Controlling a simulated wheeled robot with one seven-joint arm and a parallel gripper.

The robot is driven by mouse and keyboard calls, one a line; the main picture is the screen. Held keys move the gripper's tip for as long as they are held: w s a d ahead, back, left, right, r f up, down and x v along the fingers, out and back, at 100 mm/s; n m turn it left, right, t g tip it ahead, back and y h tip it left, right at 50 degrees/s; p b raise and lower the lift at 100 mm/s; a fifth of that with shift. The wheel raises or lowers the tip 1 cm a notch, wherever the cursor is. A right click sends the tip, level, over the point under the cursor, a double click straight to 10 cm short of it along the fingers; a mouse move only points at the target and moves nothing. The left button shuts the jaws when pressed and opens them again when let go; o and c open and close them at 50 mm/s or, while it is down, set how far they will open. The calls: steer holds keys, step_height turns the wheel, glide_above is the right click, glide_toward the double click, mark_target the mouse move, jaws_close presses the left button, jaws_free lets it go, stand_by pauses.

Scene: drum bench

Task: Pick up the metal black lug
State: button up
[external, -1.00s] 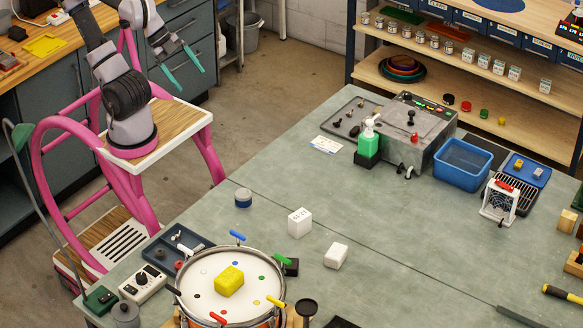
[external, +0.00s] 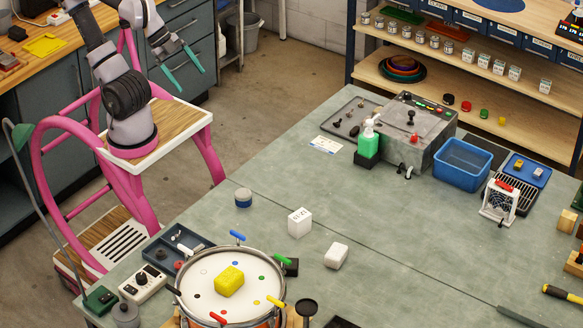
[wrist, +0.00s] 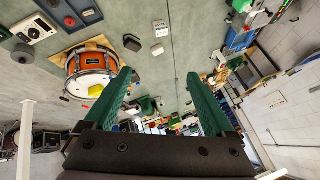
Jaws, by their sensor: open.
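My gripper (external: 188,79) is open and empty, with teal fingers, high in the air above the floor, left of the bench and well away from it. Its two fingers also show in the wrist view (wrist: 160,74) with nothing between them. I cannot single out the metal black lug for sure. Small parts lie in a dark tray (external: 206,241) beside the drum, and small dark parts lie on a grey tray (external: 345,117) at the back. A black block (external: 292,267) sits at the drum's right rim. The drum (external: 207,270) has coloured levers and a yellow block (external: 229,281) on its head.
On the green-grey bench (external: 400,235) are a white cube (external: 300,222), a white block (external: 336,255), a round tin (external: 243,197) and a control box (external: 142,284). A green bottle (external: 368,140), a machine and a blue bin (external: 463,163) stand farther back. The bench middle is mostly clear.

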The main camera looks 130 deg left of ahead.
steer(key=c, duration=0.4)
